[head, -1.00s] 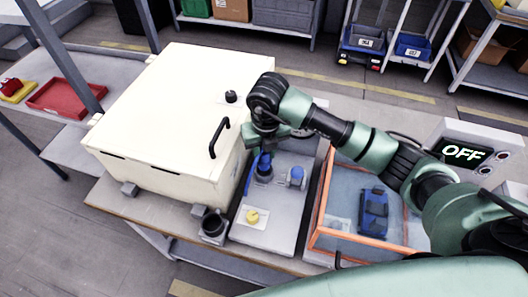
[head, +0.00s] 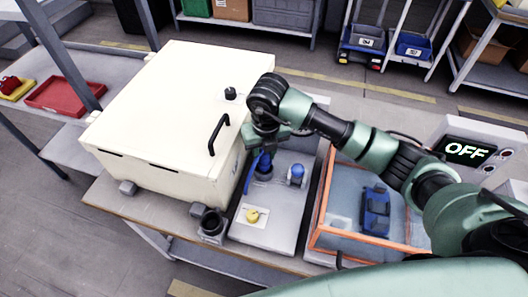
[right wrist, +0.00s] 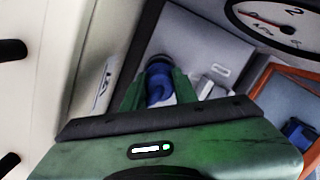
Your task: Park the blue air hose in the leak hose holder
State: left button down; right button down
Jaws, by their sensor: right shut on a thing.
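The blue air hose (head: 252,173) hangs as a curved strip from my right gripper (head: 264,148), close beside the cream box. In the right wrist view my right gripper (right wrist: 157,92) is shut on the blue hose's end (right wrist: 158,86), which lies between the two green fingers. The gripper is above the grey fixture plate (head: 272,222). A dark round holder (head: 264,175) sits under the hose end; the arm and hose partly hide it. I cannot tell whether the hose end is seated in it. My left gripper is not in view.
The cream box (head: 165,110) with a black handle (head: 217,134) stands close at left. A blue-topped fitting (head: 296,174), a yellow knob (head: 252,216) and a black cup (head: 212,224) are near. An orange-framed bin (head: 318,222) stands at right. A gauge (right wrist: 285,18) shows in the wrist view.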

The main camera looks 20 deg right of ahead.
jog(key=shift+f+b, duration=1.1)
jog(key=shift+f, duration=0.25)
jog(key=c, duration=1)
grip_release()
jog(key=r, duration=0.2)
jog(key=r+b, duration=0.1)
jog(key=r, duration=0.2)
jog(key=s+r, duration=0.1)
jog(key=r, duration=0.1)
jog(key=shift+r+b, duration=0.3)
jog(key=shift+r, duration=0.05)
jog(key=shift+r, duration=0.1)
